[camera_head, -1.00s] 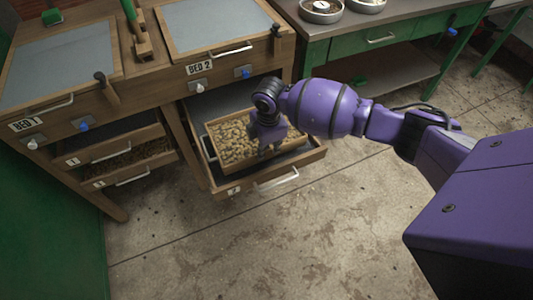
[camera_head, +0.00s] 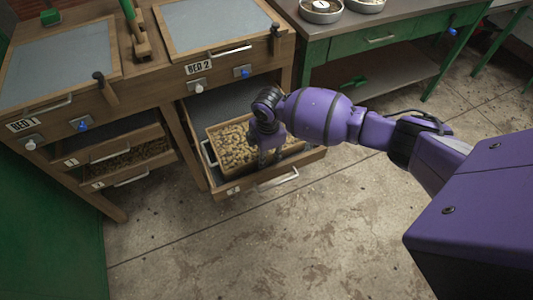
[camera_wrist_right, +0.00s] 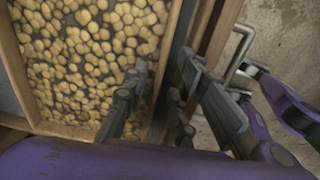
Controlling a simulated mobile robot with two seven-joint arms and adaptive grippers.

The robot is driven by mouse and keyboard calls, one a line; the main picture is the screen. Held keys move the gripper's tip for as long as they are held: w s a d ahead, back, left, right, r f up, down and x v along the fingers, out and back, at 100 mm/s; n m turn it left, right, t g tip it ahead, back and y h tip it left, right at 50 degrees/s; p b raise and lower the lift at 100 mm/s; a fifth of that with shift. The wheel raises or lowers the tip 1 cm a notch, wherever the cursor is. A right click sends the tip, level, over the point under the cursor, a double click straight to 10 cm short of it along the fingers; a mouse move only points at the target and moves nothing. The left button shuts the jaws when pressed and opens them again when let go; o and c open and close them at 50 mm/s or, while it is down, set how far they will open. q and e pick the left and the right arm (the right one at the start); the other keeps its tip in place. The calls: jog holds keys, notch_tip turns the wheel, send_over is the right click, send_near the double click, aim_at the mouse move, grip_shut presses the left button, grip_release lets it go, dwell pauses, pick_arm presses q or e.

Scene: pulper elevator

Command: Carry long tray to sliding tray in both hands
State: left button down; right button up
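The long tray (camera_head: 240,171) is a shallow wooden box full of pale beans. It rests in a pulled-out drawer (camera_head: 302,158) under the BED 2 panel, and a metal handle shows at its left end. My right gripper (camera_head: 270,161) points down at the tray's front right part. In the right wrist view, its fingers (camera_wrist_right: 160,105) are apart, one over the beans and the other beyond the tray's wooden wall (camera_wrist_right: 168,50). I cannot tell whether they touch the wall. I cannot tell which thing is the sliding tray.
The drawer's metal handle (camera_head: 278,181) sticks out in front. Two lower drawers (camera_head: 125,147) sit at the left under BED 1. A green table (camera_head: 390,40) with round bowls stands at the back right. The concrete floor in front is clear.

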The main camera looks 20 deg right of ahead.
notch_tip(320, 180, up, 11)
jog(key=p, duration=0.1)
jog(key=s+a+f+m+t+y, duration=0.2)
jog(key=s+a+f+m+y, duration=0.15)
jog(key=s+a+f, duration=0.45)
jog(key=s+a+f+m+t+y, duration=0.15)
jog(key=s+a+f+m, duration=0.35)
jog(key=s, duration=0.6)
jog(key=s+d+f+m+t+h, duration=0.1)
jog(key=s+d+m+h, duration=0.1)
jog(key=s+d+m, duration=0.2)
jog(key=s+d+m+t+h, duration=0.2)
jog(key=s+d+m, duration=0.3)
jog(key=s+d, duration=0.4)
jog(key=s+h, duration=0.1)
jog(key=s, duration=0.5)
jog(key=shift+s+d+f, duration=0.35)
jog(key=shift+s, duration=0.05)
jog(key=shift+t, duration=0.25)
